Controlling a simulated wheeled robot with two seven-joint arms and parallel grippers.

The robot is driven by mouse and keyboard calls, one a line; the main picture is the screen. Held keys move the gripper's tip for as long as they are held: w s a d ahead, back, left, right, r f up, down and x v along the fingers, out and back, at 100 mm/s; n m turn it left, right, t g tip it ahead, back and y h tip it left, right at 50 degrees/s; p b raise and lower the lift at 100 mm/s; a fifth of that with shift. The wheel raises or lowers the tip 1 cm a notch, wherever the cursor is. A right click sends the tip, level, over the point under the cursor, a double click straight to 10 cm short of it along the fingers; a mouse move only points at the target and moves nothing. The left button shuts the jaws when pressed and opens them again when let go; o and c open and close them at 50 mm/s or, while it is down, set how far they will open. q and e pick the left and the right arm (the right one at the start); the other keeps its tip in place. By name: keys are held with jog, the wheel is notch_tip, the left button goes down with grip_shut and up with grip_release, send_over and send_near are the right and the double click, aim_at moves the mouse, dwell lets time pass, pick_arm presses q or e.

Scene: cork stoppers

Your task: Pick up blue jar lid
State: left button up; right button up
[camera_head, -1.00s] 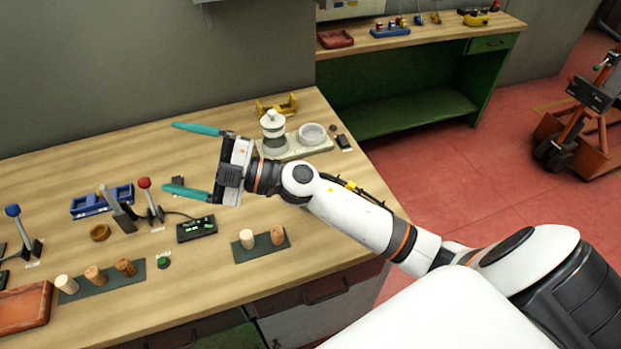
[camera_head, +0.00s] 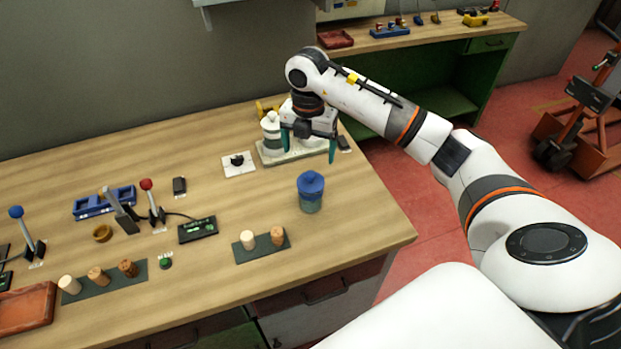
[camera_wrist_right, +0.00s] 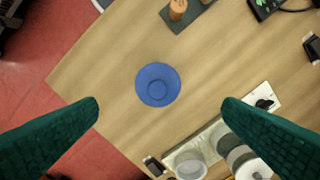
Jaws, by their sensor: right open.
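The blue jar lid (camera_head: 311,183) sits on top of a grey-green jar (camera_head: 310,203) near the right side of the wooden table. In the right wrist view the lid (camera_wrist_right: 158,85) is a round blue disc with a raised knob, seen from above, ahead of and between the fingers. My right gripper (camera_head: 308,150) is open and empty, its teal fingers pointing down behind the jar, over the pale tray area. Both fingers (camera_wrist_right: 160,108) show in the wrist view, wide apart and not touching the lid. My left gripper is not in view.
A pale tray (camera_head: 290,156) with a white-lidded jar (camera_head: 272,128) stands behind. A dark mat with cork stoppers (camera_head: 262,246) lies front left of the blue-lidded jar. A black knob on a white plate (camera_head: 238,163) is to its left. The table's right edge is close.

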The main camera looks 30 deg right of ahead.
aim_at(311, 174)
notch_tip(311, 174, down, 4)
jog(key=shift+f+p, duration=0.15)
jog(key=shift+p, duration=0.45)
jog(key=shift+s+f+p, duration=0.1)
jog(key=shift+f+p, duration=0.15)
jog(key=shift+p, duration=0.1)
notch_tip(311, 174, down, 4)
jog(key=shift+s+d+r+p, duration=0.1)
jog(key=shift+r+p, duration=0.05)
jog(key=shift+p, duration=0.8)
jog(key=shift+f, duration=0.55)
jog(key=c, duration=1.1)
